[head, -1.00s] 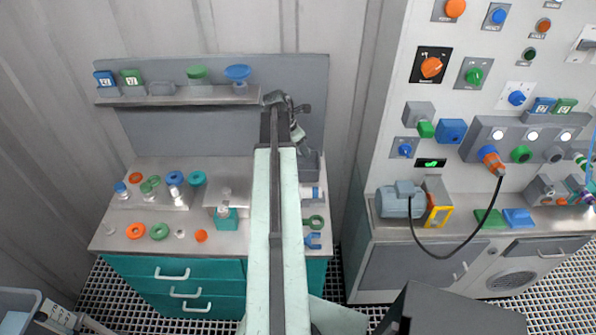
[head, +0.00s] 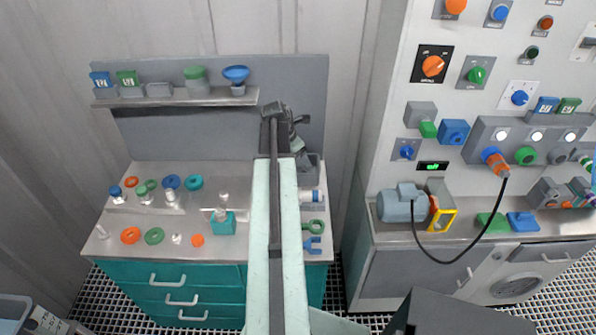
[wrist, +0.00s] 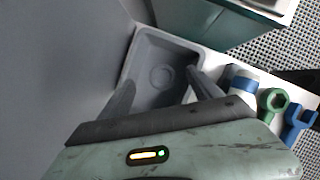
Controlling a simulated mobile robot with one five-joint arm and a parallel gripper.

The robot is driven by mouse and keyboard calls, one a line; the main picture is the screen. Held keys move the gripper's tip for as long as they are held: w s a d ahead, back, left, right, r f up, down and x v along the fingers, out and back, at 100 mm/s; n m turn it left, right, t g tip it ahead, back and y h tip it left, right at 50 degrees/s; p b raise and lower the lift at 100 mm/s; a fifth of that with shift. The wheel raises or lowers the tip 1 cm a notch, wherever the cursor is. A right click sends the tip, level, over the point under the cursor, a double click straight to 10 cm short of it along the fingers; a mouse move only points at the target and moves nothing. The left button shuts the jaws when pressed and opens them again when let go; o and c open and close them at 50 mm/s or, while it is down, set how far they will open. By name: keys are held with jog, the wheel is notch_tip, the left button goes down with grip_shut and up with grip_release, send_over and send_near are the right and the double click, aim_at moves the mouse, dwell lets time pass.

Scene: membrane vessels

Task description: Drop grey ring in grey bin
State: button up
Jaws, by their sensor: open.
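The grey bin (wrist: 143,40) is an open rectangular tray in the wrist view. A grey ring (wrist: 162,78) shows as a round outline, low in contrast, on the bin's floor. My gripper (wrist: 161,79) is open above the bin, with its two dark fingers apart on either side of the ring and nothing held between them. In the head view the bin (head: 316,168) stands at the bench's right back corner, partly hidden by my arm. The fingertips are hard to make out there.
A blue-and-white cylinder (wrist: 240,80), a green ring spanner (wrist: 273,102) and a blue spanner (wrist: 299,121) lie right of the bin. The bench (head: 105,255) holds several coloured rings and fittings at left. A grey back panel (head: 200,130) rises behind.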

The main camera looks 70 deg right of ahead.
jog(key=p+v, duration=0.6)
jog(key=v, duration=0.1)
jog(key=shift+a+r+p, duration=0.2)
jog(key=shift+r+p, duration=0.1)
jog(key=shift+p, duration=0.1)
jog(key=shift+w, duration=0.1)
